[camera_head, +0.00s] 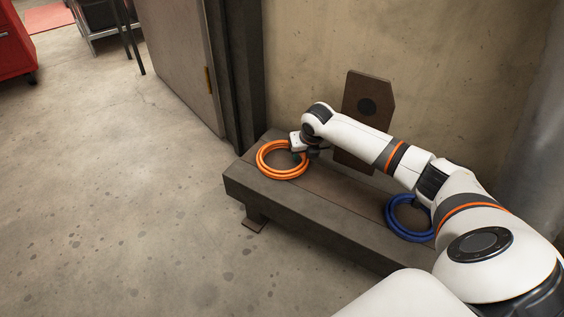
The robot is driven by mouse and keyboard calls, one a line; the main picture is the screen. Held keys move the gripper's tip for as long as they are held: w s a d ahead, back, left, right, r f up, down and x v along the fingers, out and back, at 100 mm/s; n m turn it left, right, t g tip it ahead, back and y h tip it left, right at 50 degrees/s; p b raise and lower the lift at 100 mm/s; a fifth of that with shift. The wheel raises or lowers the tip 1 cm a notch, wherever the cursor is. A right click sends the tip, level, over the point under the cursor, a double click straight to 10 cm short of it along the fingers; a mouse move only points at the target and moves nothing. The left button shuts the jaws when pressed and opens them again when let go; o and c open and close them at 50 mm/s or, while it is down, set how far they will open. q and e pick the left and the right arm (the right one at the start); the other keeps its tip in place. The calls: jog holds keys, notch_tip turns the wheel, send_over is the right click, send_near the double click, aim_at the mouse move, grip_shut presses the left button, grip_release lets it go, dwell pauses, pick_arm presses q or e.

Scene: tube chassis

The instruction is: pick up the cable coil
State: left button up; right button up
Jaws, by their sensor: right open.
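An orange cable coil (262,164) lies flat at the left end of a low dark bench (245,187). A blue cable coil (408,234) lies on the same bench further right, partly covered by my right arm. My right gripper (305,155) is at the right rim of the orange coil, pointing down. Its fingers are small and mostly hidden, so I cannot tell whether they touch the coil. It is open. My left gripper is not in view.
A dark board (368,105) with a round dark spot leans on the wall behind the bench. A door (180,55) stands left of it. A red cabinet (14,42) is at far left. The concrete floor (110,200) in front is clear.

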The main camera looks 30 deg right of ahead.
jog(key=shift+c, duration=0.6)
grip_shut()
jog(key=shift+r, duration=0.1)
jog(key=shift+r, duration=0.15)
